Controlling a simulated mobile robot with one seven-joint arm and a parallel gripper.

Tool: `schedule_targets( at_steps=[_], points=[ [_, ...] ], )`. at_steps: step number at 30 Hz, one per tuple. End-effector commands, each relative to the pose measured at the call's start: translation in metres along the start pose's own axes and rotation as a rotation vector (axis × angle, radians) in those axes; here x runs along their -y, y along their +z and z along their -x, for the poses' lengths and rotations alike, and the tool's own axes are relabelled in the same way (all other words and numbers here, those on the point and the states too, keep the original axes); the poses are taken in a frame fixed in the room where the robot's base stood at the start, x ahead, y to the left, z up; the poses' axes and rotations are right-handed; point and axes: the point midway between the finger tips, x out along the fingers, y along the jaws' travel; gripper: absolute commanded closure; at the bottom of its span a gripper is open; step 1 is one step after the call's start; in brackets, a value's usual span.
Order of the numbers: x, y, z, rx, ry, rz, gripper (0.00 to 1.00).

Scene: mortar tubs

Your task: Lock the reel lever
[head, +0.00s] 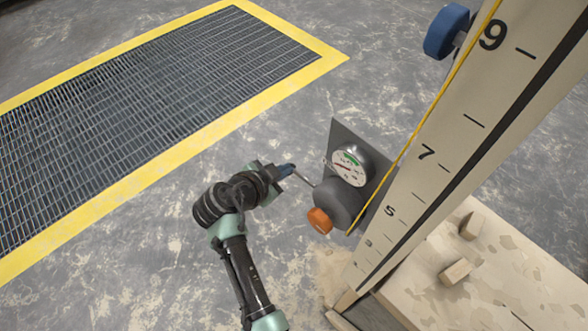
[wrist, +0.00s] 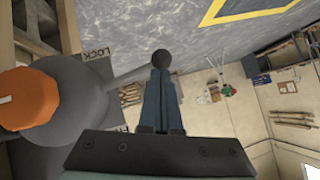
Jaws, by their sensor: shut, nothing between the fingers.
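The reel is a dark grey drum with an orange knob, low on the post in the head view (head: 338,203) and at the left of the wrist view (wrist: 75,95). Its lever (head: 304,178) is a thin grey rod slanting up-left from the drum; in the wrist view it ends in a dark ball (wrist: 162,59). A plate behind the drum reads LOCK (wrist: 97,51). My gripper (head: 291,168) is shut and empty, its blue fingers (wrist: 161,75) together. Their tips appear right at the ball end; I cannot tell whether they touch it.
A round gauge (head: 349,165) sits just above the drum. A yellow line (head: 428,108) runs up the numbered post (head: 480,125). A blue wheel (head: 446,31) is higher up. A yellow-edged floor grate (head: 150,110) lies left. A pale slab with small blocks (head: 500,270) is lower right.

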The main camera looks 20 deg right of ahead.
Motion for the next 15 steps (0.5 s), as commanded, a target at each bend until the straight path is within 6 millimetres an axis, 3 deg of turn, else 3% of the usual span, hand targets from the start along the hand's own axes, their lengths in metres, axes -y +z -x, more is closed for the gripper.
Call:
schedule_targets(
  at_steps=[4,15],
  points=[
    [-0.0011,0.0088,-0.0073,0.000,0.074,0.089,1.00],
    [-0.0003,0.0032,-0.0032,-0.001,0.072,0.085,1.00]
  ],
)
